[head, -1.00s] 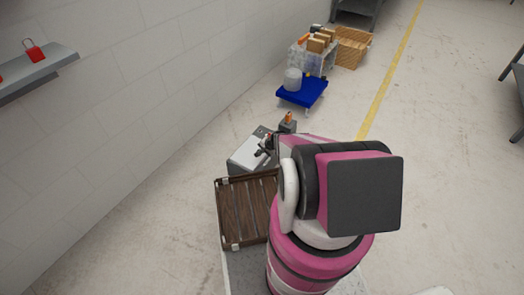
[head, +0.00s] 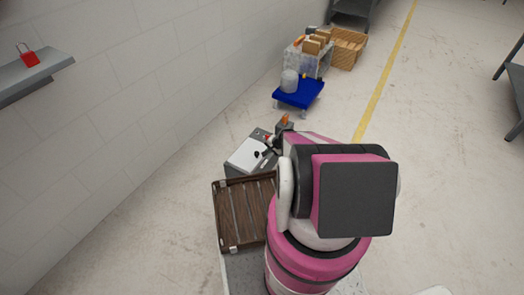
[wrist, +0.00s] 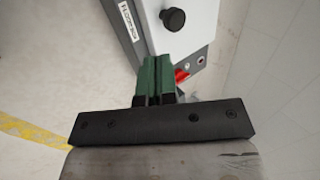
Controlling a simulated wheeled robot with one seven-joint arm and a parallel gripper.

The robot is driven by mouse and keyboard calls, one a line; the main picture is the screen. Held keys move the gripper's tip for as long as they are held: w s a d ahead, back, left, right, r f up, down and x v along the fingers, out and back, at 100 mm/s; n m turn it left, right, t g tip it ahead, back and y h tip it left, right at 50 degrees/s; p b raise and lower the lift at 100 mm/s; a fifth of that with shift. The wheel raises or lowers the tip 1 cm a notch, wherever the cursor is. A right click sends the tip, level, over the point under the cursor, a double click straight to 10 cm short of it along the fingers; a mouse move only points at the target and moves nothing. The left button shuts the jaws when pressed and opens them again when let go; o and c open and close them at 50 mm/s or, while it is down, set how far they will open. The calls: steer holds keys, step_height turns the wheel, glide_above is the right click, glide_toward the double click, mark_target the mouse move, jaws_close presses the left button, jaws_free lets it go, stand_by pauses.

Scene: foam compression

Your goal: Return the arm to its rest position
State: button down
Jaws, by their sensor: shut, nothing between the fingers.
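My arm (head: 325,200), pink, white and black, fills the lower middle of the head view. My gripper (wrist: 152,75) shows in the wrist view with its green fingers shut together and nothing between them. In the head view the arm hides the fingers. Beyond the fingers in the wrist view is a machine with a white top, a black knob (wrist: 173,19) and a red part (wrist: 182,75). The fingertips appear close to the machine's edge; I cannot tell whether they touch. The machine (head: 248,154) also shows in the head view, just left of my arm.
A brown slatted crate (head: 240,210) stands left of my arm. A wall shelf (head: 35,75) holds a red padlock. The floor to the right is open.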

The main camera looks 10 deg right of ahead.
steer(key=shift+s+d+r, duration=0.35)
steer(key=shift+s+d, duration=0.3)
steer(key=shift+s, duration=0.05)
steer(key=shift+s+d+r, duration=0.35)
steer(key=shift+s+d, duration=0.3)
steer(key=s+a+r+n+g+h, duration=0.1)
steer(key=s+a+r+n, duration=0.1)
steer(key=r, duration=0.7)
steer(key=s+a+r+n+g+h, duration=0.2)
steer(key=a+r+n, duration=0.2)
steer(key=r, duration=0.4)
steer(key=s+a+r+n+g+h, duration=0.1)
steer(key=s+a+r+n, duration=0.2)
steer(key=r, duration=0.6)
steer(key=shift+r+g+h, duration=0.3)
steer(key=shift+r, duration=0.05)
